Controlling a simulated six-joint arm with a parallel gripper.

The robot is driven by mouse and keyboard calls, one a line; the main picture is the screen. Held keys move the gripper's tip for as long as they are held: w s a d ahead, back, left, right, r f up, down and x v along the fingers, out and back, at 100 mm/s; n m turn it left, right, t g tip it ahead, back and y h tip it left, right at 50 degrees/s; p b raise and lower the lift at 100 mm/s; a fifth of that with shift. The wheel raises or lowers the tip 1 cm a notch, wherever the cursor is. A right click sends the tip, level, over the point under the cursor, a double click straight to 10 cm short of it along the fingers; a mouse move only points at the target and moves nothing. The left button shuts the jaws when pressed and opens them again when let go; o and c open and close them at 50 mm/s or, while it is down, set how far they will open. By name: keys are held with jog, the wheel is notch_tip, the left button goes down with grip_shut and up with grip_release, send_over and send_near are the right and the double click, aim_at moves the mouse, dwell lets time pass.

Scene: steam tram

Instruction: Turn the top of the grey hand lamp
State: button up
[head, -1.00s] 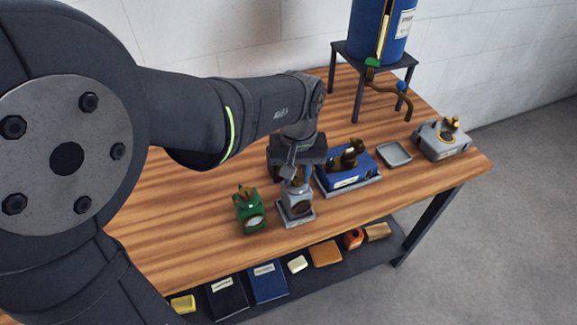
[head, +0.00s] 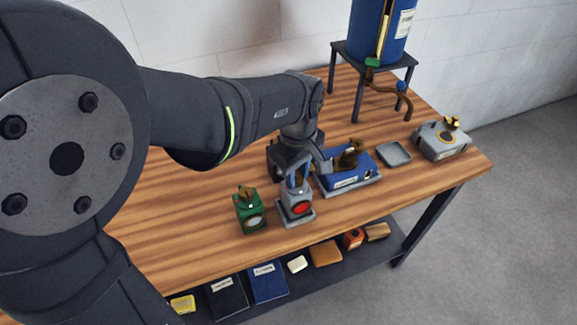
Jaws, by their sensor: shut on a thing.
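The grey hand lamp (head: 297,206) stands upright on a small grey base on the bench, towards its front edge. Its front lens shows red. My gripper (head: 298,182) is above the lamp, shut on the lamp's top. The jaws and wrist partly hide the top. A green hand lamp (head: 250,212) with a pale lens stands just left of the grey one, apart from it.
A blue device with brass parts (head: 347,180) stands close to the right of my gripper. Further right are a grey dish (head: 394,154) and a grey box (head: 441,140). A blue tank (head: 382,32) stands on a dark stand behind. The bench's left part is clear.

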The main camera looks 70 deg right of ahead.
aim_at(297, 178)
jog(key=shift+n, duration=0.3)
jog(key=o, duration=1)
notch_tip(297, 178, up, 18)
jog(key=shift+f, duration=0.25)
